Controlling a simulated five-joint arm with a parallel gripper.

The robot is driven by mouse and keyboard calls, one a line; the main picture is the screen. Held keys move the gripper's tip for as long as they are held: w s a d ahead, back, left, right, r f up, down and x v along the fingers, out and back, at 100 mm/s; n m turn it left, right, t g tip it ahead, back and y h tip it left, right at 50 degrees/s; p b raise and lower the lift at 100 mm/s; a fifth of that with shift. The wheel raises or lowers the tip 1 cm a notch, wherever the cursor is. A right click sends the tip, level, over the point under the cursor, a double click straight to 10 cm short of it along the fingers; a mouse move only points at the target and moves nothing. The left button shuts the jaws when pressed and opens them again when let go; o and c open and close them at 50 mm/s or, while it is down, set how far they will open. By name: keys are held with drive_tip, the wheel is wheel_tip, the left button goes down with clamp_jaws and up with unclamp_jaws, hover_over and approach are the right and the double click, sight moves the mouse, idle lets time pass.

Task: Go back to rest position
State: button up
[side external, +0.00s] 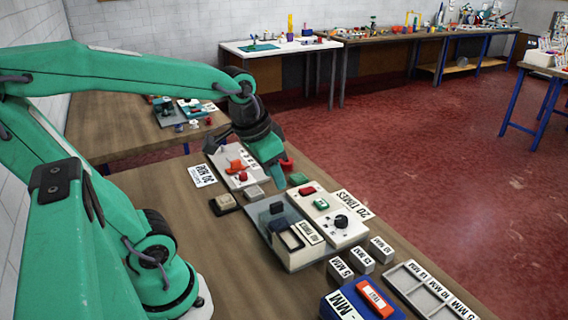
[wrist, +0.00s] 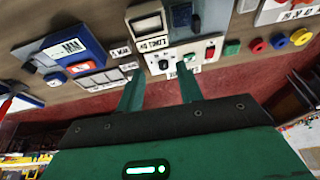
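My gripper (side external: 276,172) is at the end of my green arm, above the far part of the wooden workbench (side external: 150,235) in the side external view. It points down near the panel with the orange part (side external: 231,166); I cannot tell whether it touches anything there. In the wrist view, my gripper (wrist: 161,82) shows two green fingers spread apart with nothing held between them. Beyond the fingers lies a white control box with a black knob (side external: 341,221), also visible in the wrist view (wrist: 191,58).
Other benches stand behind, across red floor (side external: 420,150).

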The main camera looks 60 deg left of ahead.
drive_tip(key=shift+t, duration=0.9)
drive_tip(key=shift+s+d+r, duration=0.25)
drive_tip(key=shift+s+d, duration=0.25)
drive_tip(key=shift+s, duration=0.1)
drive_tip(key=shift+s+d+r, duration=0.25)
drive_tip(key=shift+s+d, duration=0.25)
drive_tip(key=shift+s, duration=0.15)
drive_tip(key=shift+s+d+r, duration=0.25)
drive_tip(key=shift+s+d, duration=0.25)
drive_tip(key=shift+s, duration=0.1)
